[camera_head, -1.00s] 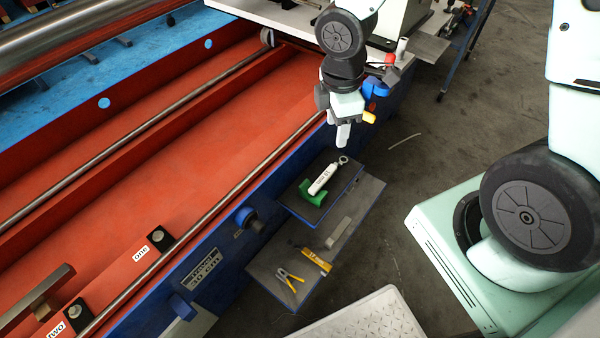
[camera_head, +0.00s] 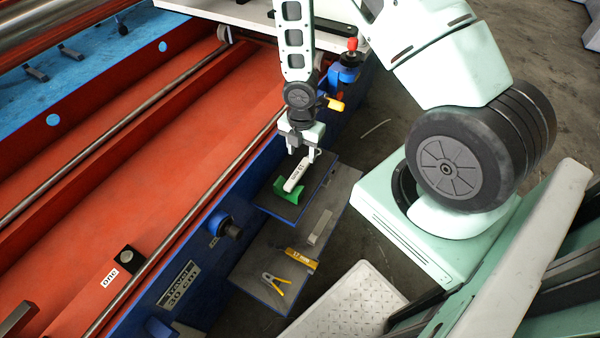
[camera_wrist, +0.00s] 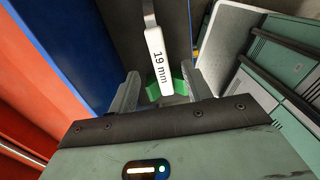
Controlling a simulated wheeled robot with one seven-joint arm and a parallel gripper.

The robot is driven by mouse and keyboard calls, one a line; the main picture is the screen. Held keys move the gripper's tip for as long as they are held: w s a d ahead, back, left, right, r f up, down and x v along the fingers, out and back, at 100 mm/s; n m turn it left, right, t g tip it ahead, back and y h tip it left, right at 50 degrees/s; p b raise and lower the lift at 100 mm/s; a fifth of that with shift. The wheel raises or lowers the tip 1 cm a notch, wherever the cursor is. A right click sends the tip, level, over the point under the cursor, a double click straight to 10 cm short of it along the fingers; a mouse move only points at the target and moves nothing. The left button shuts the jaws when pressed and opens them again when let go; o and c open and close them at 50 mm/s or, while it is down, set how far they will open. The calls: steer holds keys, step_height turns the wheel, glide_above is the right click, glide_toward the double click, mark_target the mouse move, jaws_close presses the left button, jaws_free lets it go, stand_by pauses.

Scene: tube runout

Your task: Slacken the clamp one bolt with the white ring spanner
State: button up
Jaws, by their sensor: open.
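The white ring spanner (camera_head: 296,176) rests on a green cradle (camera_head: 289,191) on the upper dark shelf at the side of the red bed. In the wrist view the spanner (camera_wrist: 158,62) is marked "19 mm" and lies between the two open fingers of my gripper (camera_wrist: 158,92), apart from them. In the head view my gripper (camera_head: 301,152) is over the spanner's far end, pointing down, and hides its ring. The clamp one bolt is the dark block (camera_head: 126,258) beside the label "one" (camera_head: 109,277) on the red bed.
The lower shelf (camera_head: 250,275) holds yellow-handled pliers (camera_head: 275,283), a yellow "17 mm" tool (camera_head: 301,259) and a grey bar (camera_head: 320,227). A blue vise-like part with a red knob (camera_head: 351,46) stands behind my gripper. A rail (camera_head: 150,272) runs along the bed.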

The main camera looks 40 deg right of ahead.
mark_target(301, 168)
steer(key=shift+a+f, duration=0.2)
steer(key=shift+f, duration=3.6)
jaws_close()
